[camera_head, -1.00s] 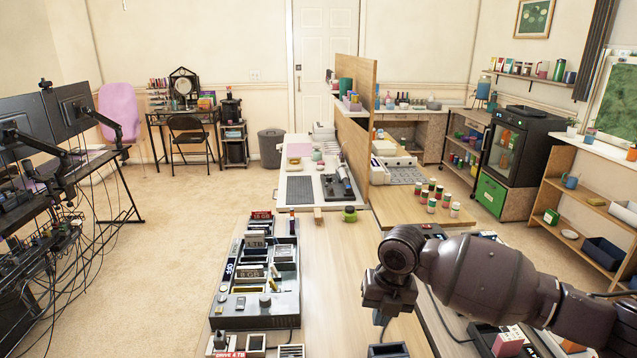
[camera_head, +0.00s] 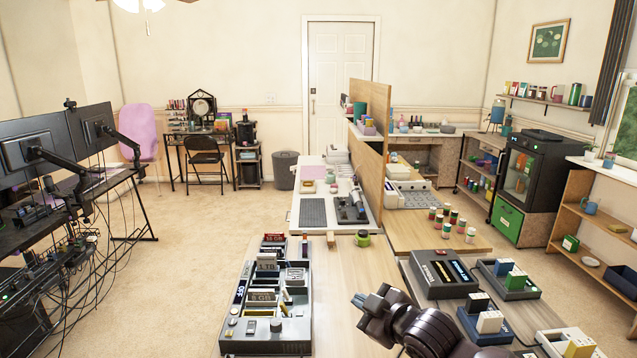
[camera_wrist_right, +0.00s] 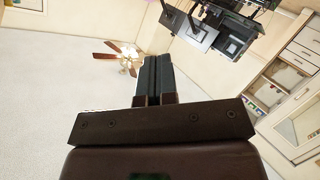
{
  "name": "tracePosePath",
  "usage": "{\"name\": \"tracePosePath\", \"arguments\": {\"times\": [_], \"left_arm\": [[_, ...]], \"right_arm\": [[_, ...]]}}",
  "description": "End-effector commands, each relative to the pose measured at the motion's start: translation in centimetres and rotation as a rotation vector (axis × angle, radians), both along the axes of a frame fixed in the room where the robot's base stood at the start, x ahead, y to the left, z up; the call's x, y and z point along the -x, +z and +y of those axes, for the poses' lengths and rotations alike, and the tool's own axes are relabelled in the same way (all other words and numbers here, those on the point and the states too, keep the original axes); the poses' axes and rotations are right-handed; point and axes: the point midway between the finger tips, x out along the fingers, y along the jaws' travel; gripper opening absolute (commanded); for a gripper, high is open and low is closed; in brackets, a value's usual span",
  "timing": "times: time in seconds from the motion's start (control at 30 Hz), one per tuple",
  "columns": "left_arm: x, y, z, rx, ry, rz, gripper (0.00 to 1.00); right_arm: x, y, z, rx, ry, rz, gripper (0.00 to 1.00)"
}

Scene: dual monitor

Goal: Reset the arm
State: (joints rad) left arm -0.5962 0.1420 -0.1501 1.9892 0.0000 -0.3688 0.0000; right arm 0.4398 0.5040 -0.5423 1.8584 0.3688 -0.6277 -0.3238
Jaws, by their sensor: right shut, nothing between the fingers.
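My right gripper (camera_head: 374,303) is at the bottom of the head view, over the wooden table, with its arm coming in from the lower right. In the right wrist view its two dark fingers (camera_wrist_right: 159,78) lie side by side, shut with nothing between them. That view looks toward the ceiling, with a ceiling fan (camera_wrist_right: 118,55) in it. The gripper touches nothing that I can see. My left gripper is in neither view.
A black device with slots (camera_head: 268,330) sits left of the gripper. A dark box (camera_head: 443,273) and small docks with upright blocks (camera_head: 487,321) stand to the right. A wooden divider (camera_head: 370,148) rises farther back. Bare tabletop (camera_head: 345,270) lies between.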

Motion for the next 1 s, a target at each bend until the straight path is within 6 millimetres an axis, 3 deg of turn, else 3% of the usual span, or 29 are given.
{"name": "tracePosePath", "arguments": {"times": [0.2, 0.47, 0.67, 0.8, 1.0], "left_arm": [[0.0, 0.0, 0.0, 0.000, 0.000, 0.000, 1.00], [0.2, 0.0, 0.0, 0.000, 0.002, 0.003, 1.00], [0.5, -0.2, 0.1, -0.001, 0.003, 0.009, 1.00], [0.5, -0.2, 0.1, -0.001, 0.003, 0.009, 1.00], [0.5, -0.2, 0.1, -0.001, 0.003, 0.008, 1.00]], "right_arm": [[3.3, -3.5, -3.7, -0.270, -0.176, 0.041, 0.00], [8.7, -8.9, -9.3, -0.421, -0.379, 0.082, 0.00], [14.4, -14.1, -13.8, -0.422, -0.541, 0.144, 0.00], [19.5, -18.1, -16.4, -0.416, -0.657, 0.228, 0.00], [26.5, -22.7, -18.5, -0.407, -0.776, 0.349, 0.00]]}}
